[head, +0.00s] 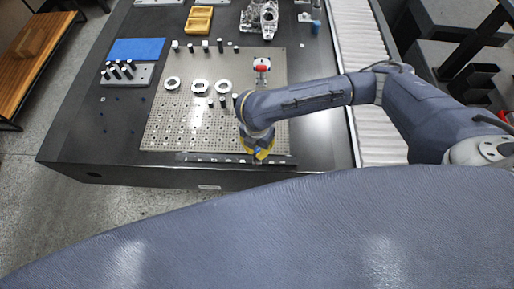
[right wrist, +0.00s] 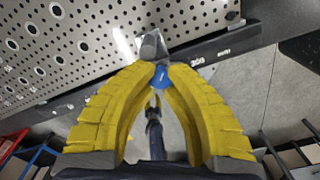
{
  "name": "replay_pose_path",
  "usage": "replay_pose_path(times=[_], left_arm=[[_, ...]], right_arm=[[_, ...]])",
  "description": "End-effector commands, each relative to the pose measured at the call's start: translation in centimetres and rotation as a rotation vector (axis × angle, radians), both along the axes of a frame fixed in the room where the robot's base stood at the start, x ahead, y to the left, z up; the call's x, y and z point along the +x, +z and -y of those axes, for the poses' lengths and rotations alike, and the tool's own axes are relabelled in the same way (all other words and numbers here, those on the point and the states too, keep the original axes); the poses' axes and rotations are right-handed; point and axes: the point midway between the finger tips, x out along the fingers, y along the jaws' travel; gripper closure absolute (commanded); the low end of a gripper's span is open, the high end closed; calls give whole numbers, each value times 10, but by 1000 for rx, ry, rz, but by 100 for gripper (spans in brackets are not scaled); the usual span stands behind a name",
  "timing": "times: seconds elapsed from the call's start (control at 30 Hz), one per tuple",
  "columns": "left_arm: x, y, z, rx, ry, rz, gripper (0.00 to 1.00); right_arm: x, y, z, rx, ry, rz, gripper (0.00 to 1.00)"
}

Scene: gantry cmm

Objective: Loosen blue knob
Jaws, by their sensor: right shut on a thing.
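The blue knob (right wrist: 160,77) shows in the right wrist view, between the yellow fingertips and just under a grey metal block (right wrist: 152,46) at the plate's edge. My right gripper (right wrist: 161,72) is shut on the blue knob; its fingers meet it from both sides. In the head view my right gripper (head: 258,152) is at the front edge of the perforated plate (head: 165,140), pointing down. The knob is mostly hidden there by the fingers. My left gripper is not in view.
White rings (head: 200,86) and several dark cylinders stand on the plate. A red-topped clamp (head: 261,68) stands behind my right arm. A blue mat (head: 137,49), yellow tray (head: 198,19) and metal casting (head: 260,18) lie farther back. The table's left front is mostly clear.

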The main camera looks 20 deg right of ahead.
Motion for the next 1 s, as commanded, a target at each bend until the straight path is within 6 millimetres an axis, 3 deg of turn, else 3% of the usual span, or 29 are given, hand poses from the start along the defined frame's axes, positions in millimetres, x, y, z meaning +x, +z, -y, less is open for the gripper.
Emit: replay_pose_path(times=[0.2,0.63,1.0], left_arm=[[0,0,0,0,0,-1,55],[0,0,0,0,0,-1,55],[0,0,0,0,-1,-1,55]], right_arm=[[2,1,1,-2,29,3,100],[1,1,0,-1,372,3,100],[1,1,0,1,408,2,100]])
